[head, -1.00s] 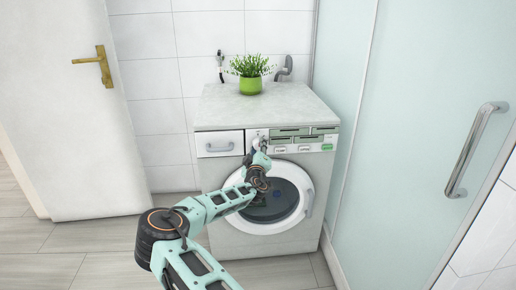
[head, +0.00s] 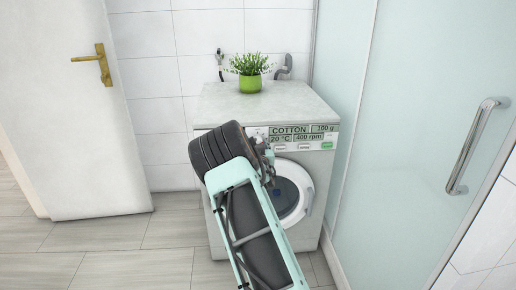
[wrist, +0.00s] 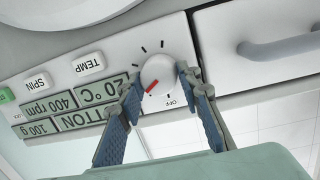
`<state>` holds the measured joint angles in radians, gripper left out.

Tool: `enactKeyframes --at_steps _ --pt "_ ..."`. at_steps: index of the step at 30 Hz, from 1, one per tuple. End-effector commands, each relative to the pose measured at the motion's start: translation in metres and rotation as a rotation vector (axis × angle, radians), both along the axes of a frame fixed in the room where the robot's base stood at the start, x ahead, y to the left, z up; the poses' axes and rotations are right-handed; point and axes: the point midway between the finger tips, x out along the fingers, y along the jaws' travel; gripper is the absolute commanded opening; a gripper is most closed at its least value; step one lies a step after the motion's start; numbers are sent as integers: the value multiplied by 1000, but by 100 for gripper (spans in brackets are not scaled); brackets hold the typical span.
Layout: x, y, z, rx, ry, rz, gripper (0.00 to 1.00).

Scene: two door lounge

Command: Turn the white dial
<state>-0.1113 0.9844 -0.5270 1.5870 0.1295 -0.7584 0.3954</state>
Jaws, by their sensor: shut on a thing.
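The white dial (wrist: 160,70) is on the washing machine's front panel, with black tick marks around it and an "OFF" label beside it. Its red pointer line points to the lower left in the wrist view, away from "OFF". My gripper (wrist: 159,75) is shut on the dial, one blue-padded finger on each side. In the head view my arm covers the dial and most of my gripper. The washing machine (head: 290,238) stands against the tiled wall, and its display (head: 289,130) reads COTTON, 100 g, 20 °C, 400 rpm.
A drawer handle (wrist: 285,42) lies close beside the dial. TEMP (wrist: 90,63) and SPIN (wrist: 37,83) buttons sit on the other side. A potted plant (head: 249,84) stands on the machine. A glass door (head: 420,130) is at right, a white door (head: 75,120) at left.

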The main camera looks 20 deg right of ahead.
Motion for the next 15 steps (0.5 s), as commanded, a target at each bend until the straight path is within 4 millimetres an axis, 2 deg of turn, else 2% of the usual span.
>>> enactKeyframes --at_steps 6,15 --pt "0 -2 -1 167 -50 -1 8" --pt "0 -1 -1 311 -90 1 8"
